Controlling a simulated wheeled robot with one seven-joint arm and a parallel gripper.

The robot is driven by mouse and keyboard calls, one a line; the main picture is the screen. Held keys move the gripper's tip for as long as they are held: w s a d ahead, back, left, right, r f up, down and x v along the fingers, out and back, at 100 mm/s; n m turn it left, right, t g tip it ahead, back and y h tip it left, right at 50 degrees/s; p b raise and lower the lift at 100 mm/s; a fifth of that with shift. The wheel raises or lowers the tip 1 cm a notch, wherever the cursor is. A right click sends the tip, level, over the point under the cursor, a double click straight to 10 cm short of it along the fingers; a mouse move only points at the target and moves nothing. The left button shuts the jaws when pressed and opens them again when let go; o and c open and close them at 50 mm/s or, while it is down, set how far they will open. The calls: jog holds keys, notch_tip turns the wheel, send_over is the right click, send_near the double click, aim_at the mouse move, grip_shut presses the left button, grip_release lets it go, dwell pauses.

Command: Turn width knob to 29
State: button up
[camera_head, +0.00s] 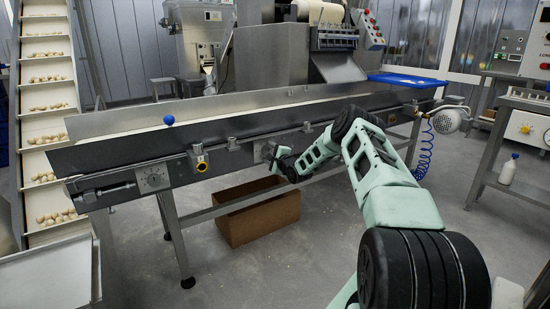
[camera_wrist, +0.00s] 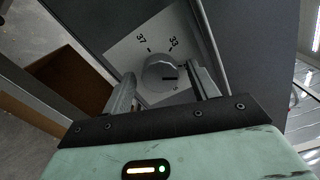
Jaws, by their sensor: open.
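A grey round knob (camera_wrist: 160,73) with a dark pointer line sits on a pale dial plate (camera_wrist: 128,50) in the wrist view. The numbers 37 and 33 show above it; other marks are partly hidden. The pointer line lies toward the right side of the picture, away from 37 and 33. My gripper (camera_wrist: 165,84) is open, with one finger on each side of the knob; I cannot tell if they touch it. In the head view my gripper (camera_head: 276,158) is at the conveyor's front side panel, where the dial is mostly hidden.
A brown open box (camera_head: 258,212) stands on the floor below. Floor in front is clear.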

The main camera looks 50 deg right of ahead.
jog(key=p+v, duration=0.4)
jog(key=v, duration=1.3)
jog(key=shift+a, duration=0.15)
jog(key=shift+r, duration=0.1)
